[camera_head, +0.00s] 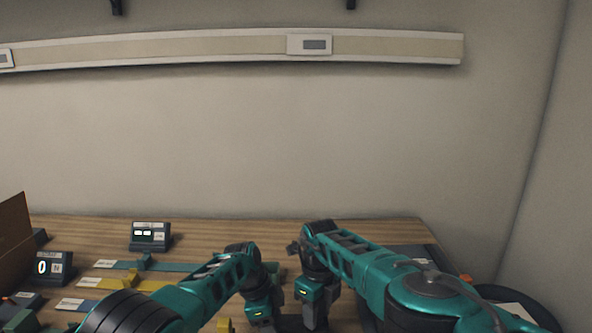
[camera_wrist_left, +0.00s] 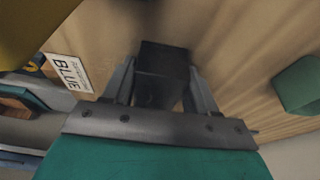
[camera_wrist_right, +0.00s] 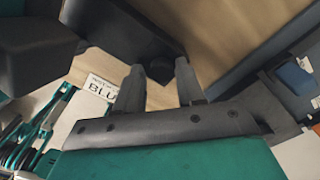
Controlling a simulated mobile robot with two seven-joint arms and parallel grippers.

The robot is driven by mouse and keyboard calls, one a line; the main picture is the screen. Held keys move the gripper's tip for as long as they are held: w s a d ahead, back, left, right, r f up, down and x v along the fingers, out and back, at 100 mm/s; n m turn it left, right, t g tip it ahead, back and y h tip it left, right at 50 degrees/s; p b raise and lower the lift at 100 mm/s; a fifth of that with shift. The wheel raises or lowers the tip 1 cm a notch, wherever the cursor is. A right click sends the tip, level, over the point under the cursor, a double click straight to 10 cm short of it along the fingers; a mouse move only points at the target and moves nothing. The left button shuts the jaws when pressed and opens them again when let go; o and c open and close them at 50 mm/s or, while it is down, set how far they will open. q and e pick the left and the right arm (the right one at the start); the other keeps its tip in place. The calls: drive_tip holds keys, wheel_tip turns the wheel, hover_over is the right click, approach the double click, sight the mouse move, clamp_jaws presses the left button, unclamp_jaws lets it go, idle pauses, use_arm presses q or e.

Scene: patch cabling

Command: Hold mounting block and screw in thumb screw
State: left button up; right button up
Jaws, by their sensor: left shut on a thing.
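In the left wrist view, my left gripper (camera_wrist_left: 160,90) is shut on a dark block (camera_wrist_left: 163,58), which I take to be the mounting block. In the head view, my left gripper (camera_head: 262,312) hangs low at the front of the table, close to my right gripper (camera_head: 313,314). In the right wrist view, the fingers of my right gripper (camera_wrist_right: 160,78) are fairly close together. A small dark piece (camera_wrist_right: 160,70) shows between their tips. I cannot tell whether it is a gripped thumb screw. A larger dark shape lies just beyond it.
A wooden table (camera_head: 210,236) carries blue, yellow and teal strips with labels at left. A display box (camera_head: 149,236) stands behind them, and a counter box (camera_head: 51,267) is at far left. A label reading BLUE (camera_wrist_left: 69,71) shows in the left wrist view. The back of the table is mostly clear.

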drive_tip(key=n, duration=0.3)
drive_tip(key=shift+n, duration=0.4)
drive_tip(key=n, duration=0.4)
drive_tip(key=shift+d, duration=0.1)
drive_tip(key=n, duration=0.6)
drive_tip(key=shift+d+n, duration=0.1)
drive_tip(key=shift+n, duration=0.3)
drive_tip(key=n, duration=1.3)
drive_tip(key=shift+c, duration=0.4)
drive_tip(key=shift+w+d, duration=0.1)
drive_tip(key=c, duration=0.6)
use_arm(q)
drive_tip(key=shift+a, duration=0.1)
use_arm(e)
drive_tip(key=m, duration=0.5)
clamp_jaws()
